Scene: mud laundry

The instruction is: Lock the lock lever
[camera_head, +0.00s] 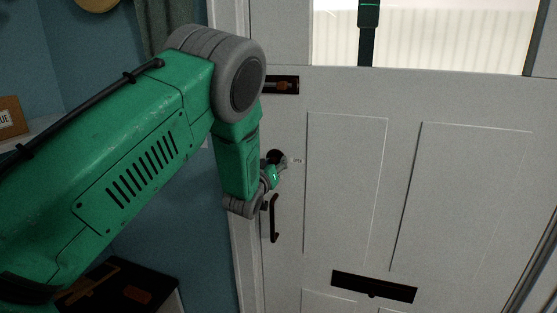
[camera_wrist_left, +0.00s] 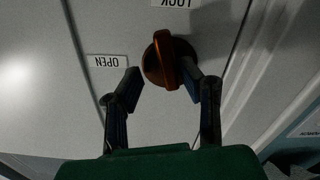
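The lock lever (camera_wrist_left: 182,62) is a copper-coloured round knob with a raised bar, set on the white door. In the left wrist view a LOCK label (camera_wrist_left: 176,3) is above it and an OPEN label (camera_wrist_left: 106,61) to its left. My left gripper (camera_wrist_left: 160,74) is open at the lever. Its right fingertip is close beside the bar's lower end, and its left fingertip stands clear to the left. Contact cannot be told. In the head view my left gripper (camera_head: 278,168) is small at the door's left edge and largely hides the lock. My right gripper is not in view.
The door (camera_head: 340,90) has a black pull handle (camera_head: 274,219) just below the gripper, a bolt (camera_head: 283,85) above and a mail slot (camera_head: 373,287) lower down. A dark vertical strip (camera_head: 367,40) crosses the window. A blue wall (camera_head: 185,240) is left.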

